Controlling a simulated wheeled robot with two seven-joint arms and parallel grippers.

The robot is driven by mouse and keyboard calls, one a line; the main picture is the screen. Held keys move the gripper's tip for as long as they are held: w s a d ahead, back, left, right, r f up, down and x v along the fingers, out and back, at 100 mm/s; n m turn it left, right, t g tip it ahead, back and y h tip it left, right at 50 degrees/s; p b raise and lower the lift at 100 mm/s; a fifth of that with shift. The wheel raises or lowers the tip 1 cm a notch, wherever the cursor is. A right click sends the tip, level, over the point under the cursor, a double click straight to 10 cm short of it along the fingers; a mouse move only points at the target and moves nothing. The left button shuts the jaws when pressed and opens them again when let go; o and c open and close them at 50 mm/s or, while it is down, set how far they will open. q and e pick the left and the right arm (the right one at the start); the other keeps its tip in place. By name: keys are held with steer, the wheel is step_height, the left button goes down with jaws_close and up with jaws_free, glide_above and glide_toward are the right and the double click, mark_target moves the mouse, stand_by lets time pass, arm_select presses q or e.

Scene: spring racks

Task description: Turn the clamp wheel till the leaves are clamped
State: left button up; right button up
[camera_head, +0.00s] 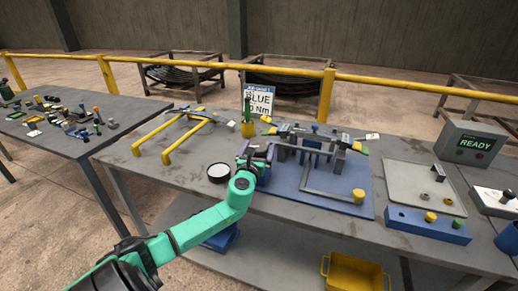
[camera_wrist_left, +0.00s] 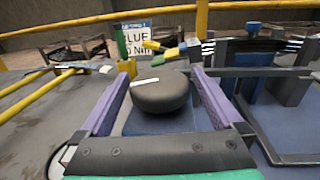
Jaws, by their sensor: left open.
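The clamp wheel (camera_wrist_left: 160,95) is a dark round knob with a white mark on its top, seen in the left wrist view. My left gripper (camera_wrist_left: 162,76) is open, with one purple finger on each side of the wheel; I cannot tell whether either finger touches it. In the head view my left gripper (camera_head: 257,154) is at the left end of the blue clamp fixture (camera_head: 290,196) and largely hides the wheel. The leaves (camera_head: 312,134) lie across the top of the fixture, their clamped state unclear. My right gripper is not in view.
A yellow stand (camera_head: 178,142) and a round white-topped dish (camera_head: 219,172) are left of the gripper. A sign (camera_head: 259,101) stands behind. At right are a grey tray (camera_head: 407,190), a blue block (camera_head: 405,222) and a box reading READY (camera_head: 470,143). A yellow bin (camera_head: 352,272) is below.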

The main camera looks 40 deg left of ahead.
arm_select(q)
steer(key=c, duration=1.2)
steer(key=shift+f+m+h+b, duration=0.25)
steer(key=shift+m+h+b, duration=0.2)
steer(key=shift+b, duration=0.4)
steer(key=m+t+h+b, duration=0.1)
steer(key=h+b, duration=0.1)
steer(key=b, duration=0.2)
steer(key=f+m+h+b, duration=0.1)
steer(key=m+h+b, duration=0.1)
steer(key=h+b, duration=0.1)
steer(key=shift+m+t+h+b, duration=0.25)
steer(key=shift+t+h+b, duration=0.15)
steer(key=shift+b, duration=0.3)
steer(key=m+h+b, duration=0.1)
steer(key=h+b, duration=0.1)
steer(key=b, duration=0.1)
steer(key=r+m+h+b, duration=0.1)
steer(key=m+h+b, duration=0.1)
steer(key=h+b, duration=0.1)
steer(key=shift+m+g+h+b, duration=0.25)
steer(key=shift+m+g+b, duration=0.05)
steer(key=shift+b, duration=0.25)
steer(key=shift+r+m+h, duration=0.25)
steer(key=shift+m+h, duration=0.35)
steer(key=shift+h, duration=0.3)
steer(key=shift+d+m+g+h, duration=0.1)
steer(key=shift+m+g+h, duration=0.7)
steer(key=shift+h, duration=0.3)
steer(key=o, duration=1.2)
